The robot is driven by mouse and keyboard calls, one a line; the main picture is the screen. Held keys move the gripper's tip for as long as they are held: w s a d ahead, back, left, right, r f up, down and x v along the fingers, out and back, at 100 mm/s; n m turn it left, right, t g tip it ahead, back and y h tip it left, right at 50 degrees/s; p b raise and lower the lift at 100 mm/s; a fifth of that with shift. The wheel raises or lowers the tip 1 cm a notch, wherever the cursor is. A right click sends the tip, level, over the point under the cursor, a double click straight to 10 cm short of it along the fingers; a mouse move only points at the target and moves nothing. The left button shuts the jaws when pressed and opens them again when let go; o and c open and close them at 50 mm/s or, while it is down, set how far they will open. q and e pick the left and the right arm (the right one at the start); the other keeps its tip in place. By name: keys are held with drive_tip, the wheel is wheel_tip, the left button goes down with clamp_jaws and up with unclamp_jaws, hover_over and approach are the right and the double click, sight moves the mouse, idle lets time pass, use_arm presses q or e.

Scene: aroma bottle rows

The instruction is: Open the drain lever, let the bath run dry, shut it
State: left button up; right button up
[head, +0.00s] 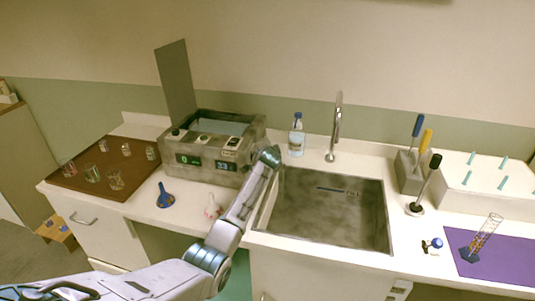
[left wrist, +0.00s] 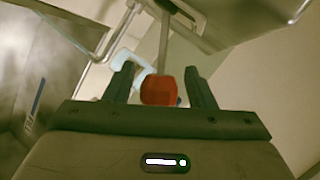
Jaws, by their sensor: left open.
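The bath (head: 212,150) is a grey box with an open top, dials and two lit displays, left of the sink; its raised lid (head: 176,80) stands behind it. My left arm reaches up to the bath's right side in the head view, where its gripper is hidden. In the left wrist view my left gripper (left wrist: 160,84) is open. A red knob (left wrist: 159,90) on a thin grey rod, apparently the drain lever, sits between the fingers, with gaps at both sides. The lever is hidden in the head view. My right gripper is not in view.
The sink (head: 325,215) lies right of my arm, with a tap (head: 336,130) behind it. A bottle (head: 297,135) stands by the bath's right back. A blue funnel (head: 165,198) and a pinkish flask (head: 212,208) stand before the bath. A brown tray (head: 75,178) holds several glasses.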

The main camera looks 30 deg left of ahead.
use_arm(q)
drive_tip(key=b+v, duration=0.2)
drive_tip(key=v, duration=0.8)
drive_tip(key=shift+s, duration=0.15)
